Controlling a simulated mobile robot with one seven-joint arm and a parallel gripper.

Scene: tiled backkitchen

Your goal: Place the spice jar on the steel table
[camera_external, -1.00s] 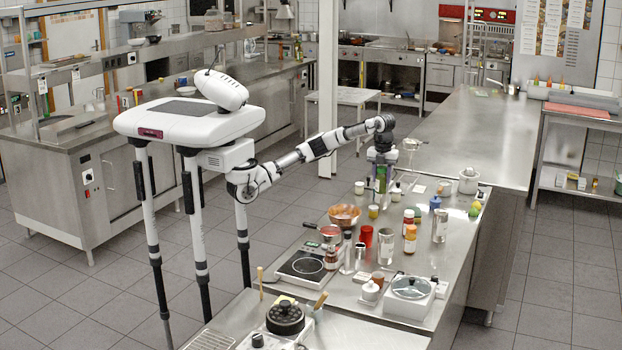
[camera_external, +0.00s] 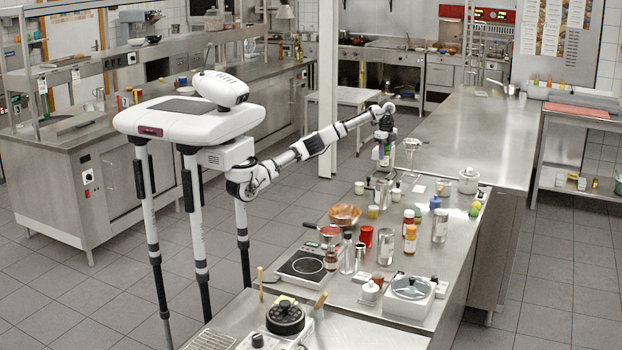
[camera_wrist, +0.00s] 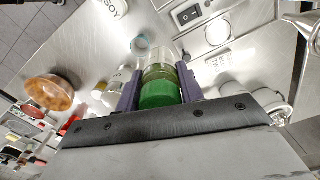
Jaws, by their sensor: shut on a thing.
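My gripper (camera_external: 384,140) is shut on the spice jar (camera_external: 386,155), a clear jar with green contents or label. In the wrist view the jar's green lid (camera_wrist: 160,94) sits between the two dark fingers, with its glass body beyond. The jar hangs upright above the far left part of the cluttered steel counter (camera_external: 335,285), apart from its top. A long, mostly bare steel table (camera_external: 465,130) extends behind and to the right of that counter.
Below the jar stand a steel canister (camera_external: 382,192) and small white-capped jars. A copper bowl (camera_external: 344,214), a white pot (camera_external: 468,181), red and orange jars and a hotplate (camera_external: 303,268) crowd the counter. The middle of the long table is clear.

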